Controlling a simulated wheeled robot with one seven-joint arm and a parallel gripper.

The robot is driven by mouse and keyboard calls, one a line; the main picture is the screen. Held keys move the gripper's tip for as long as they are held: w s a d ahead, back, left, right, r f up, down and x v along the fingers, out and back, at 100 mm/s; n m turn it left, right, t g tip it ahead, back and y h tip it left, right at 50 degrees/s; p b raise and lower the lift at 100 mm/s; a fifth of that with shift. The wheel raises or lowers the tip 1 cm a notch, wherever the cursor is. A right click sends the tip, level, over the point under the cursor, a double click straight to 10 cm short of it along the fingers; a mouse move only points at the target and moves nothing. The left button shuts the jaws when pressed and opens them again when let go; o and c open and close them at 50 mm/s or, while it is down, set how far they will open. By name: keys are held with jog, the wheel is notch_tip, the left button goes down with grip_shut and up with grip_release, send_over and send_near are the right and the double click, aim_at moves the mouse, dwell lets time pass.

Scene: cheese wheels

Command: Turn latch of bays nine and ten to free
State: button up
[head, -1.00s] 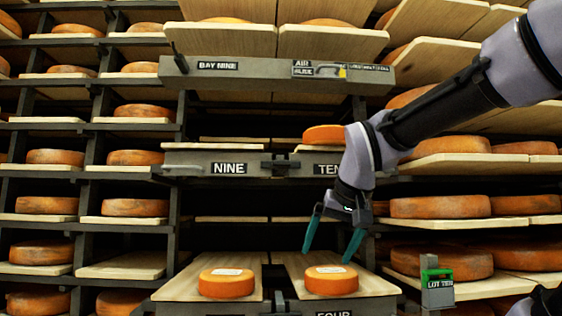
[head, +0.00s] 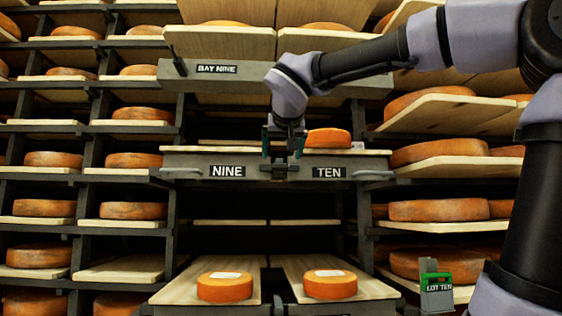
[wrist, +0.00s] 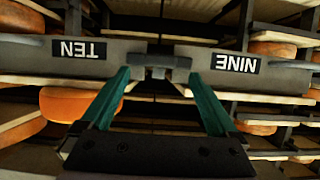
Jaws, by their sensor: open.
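The dark latch (head: 279,170) sits in the middle of the grey beam between the NINE label (head: 227,171) and the TEN label (head: 329,172). The wrist view is upside down and shows the latch (wrist: 168,63) as a block with a crosswise bar, just beyond the fingertips. My gripper (head: 283,150) is in front of the latch, partly covering it in the head view. In the wrist view its green fingers (wrist: 158,78) are open, one to each side of the latch, with nothing between them. I cannot tell whether they touch it.
An orange cheese wheel (head: 328,138) lies on the board of bay ten, close to the right of my gripper. Two labelled wheels sit on boards below. The BAY NINE beam (head: 215,69) spans above my gripper. A green-and-grey LOT TEN block (head: 436,294) stands at lower right.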

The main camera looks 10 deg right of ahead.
aim_at(280, 167)
jog(key=shift+x, duration=2.1)
jog(key=c, duration=1.4)
